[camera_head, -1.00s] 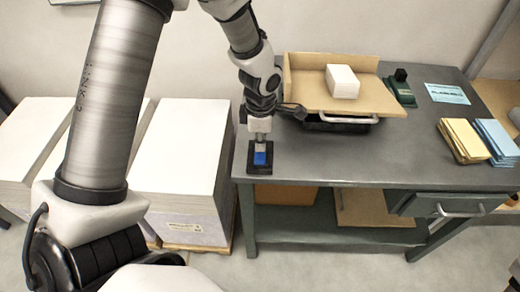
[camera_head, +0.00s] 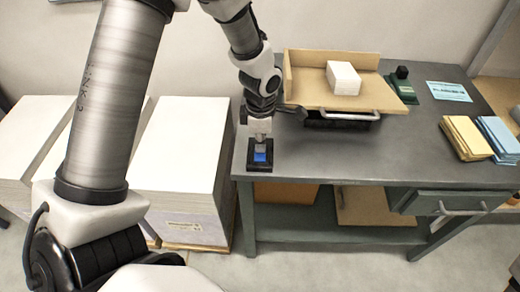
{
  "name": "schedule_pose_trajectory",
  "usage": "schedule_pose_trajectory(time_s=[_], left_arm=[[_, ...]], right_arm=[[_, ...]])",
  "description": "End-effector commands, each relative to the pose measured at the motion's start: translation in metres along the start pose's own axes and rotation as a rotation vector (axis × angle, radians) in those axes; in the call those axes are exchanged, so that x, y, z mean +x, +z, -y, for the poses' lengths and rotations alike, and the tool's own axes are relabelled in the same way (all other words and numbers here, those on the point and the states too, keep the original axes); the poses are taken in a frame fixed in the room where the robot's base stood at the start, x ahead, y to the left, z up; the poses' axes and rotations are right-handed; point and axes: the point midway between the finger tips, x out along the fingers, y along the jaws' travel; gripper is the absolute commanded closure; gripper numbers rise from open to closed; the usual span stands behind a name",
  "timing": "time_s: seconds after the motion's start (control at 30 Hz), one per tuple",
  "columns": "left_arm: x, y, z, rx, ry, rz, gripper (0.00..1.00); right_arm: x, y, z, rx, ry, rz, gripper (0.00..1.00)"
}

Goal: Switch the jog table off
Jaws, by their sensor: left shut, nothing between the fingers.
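The jog table is a tan tray (camera_head: 310,95) with raised walls at its back and left, on a dark base on the grey bench. A white paper block (camera_head: 343,78) lies on it. At the bench's front left corner is a small black plate with a blue switch (camera_head: 260,157). My left gripper (camera_head: 261,148) points down, shut and empty, with its fingertips at the switch. They hide part of the blue piece; I cannot tell whether they touch it or which way it is set. My right gripper is not in view.
A green stamp-like item (camera_head: 402,87), a light-blue card (camera_head: 448,91), and yellow pads (camera_head: 466,138) and blue pads (camera_head: 498,137) are on the bench (camera_head: 340,160). Tall white paper stacks (camera_head: 185,150) stand close to its left. The bench's front middle is clear.

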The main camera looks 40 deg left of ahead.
Motion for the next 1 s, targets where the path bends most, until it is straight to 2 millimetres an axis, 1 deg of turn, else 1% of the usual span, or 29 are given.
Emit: schedule_pose_trajectory(time_s=[0.1, 0.23, 0.9, 1.0], left_arm=[[0.003, 0.000, 0.000, 0.000, -0.001, 0.000, 1.00], [-0.002, 0.000, 0.000, 0.000, 0.000, 0.000, 1.00], [-0.067, 0.000, 0.000, 0.001, 0.000, 0.000, 1.00], [-0.070, 0.000, 0.000, 0.000, 0.000, 0.000, 1.00]], right_arm=[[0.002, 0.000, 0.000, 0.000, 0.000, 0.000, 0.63], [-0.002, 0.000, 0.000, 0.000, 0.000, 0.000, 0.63], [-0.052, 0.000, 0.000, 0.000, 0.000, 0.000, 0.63], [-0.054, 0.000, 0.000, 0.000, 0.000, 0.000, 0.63]])
